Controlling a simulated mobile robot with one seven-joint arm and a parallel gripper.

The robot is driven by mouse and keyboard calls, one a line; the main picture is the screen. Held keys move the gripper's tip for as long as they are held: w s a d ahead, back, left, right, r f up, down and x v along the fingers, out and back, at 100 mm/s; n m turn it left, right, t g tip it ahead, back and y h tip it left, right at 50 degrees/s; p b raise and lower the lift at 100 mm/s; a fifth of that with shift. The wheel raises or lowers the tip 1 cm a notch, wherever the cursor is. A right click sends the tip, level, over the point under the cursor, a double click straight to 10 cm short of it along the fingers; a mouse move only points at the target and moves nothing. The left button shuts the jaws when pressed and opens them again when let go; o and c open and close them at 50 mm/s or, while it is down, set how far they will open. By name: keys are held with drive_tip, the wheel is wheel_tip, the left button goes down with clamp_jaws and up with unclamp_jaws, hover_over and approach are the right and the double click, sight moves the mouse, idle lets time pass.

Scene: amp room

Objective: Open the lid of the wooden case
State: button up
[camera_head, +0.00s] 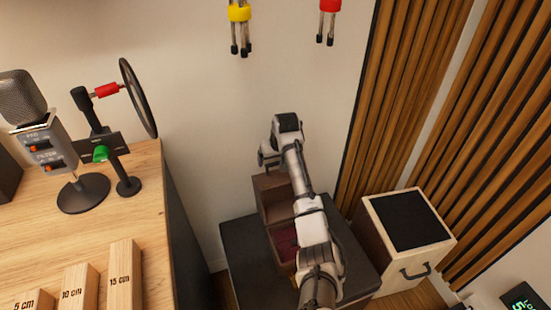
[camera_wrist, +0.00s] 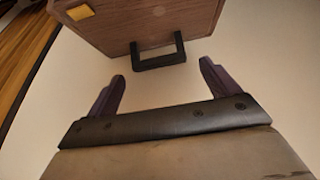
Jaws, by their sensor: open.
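The wooden case (camera_head: 270,188) is dark brown and sits on a black stand beside the desk. A brown panel stands up at its back, and a reddish inside (camera_head: 285,238) shows in front, so the lid looks raised. My arm covers its right part. In the wrist view, a brown wooden panel (camera_wrist: 120,25) with a black handle (camera_wrist: 160,63) and a yellow tab is at the top. My gripper (camera_wrist: 162,72) is open, its fingers apart and empty, just short of the handle. In the head view my gripper (camera_head: 268,156) is above the case's back.
The black stand (camera_head: 240,240) is under the case. A pale box (camera_head: 372,212) with a black top is to the right, before slatted wall panels (camera_head: 400,90). The desk (camera_head: 150,200) at left holds a microphone (camera_head: 22,95) and wooden blocks (camera_head: 124,275).

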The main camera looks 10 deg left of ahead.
drive_tip(key=shift+x, duration=0.85)
drive_tip(key=shift+c, duration=0.5)
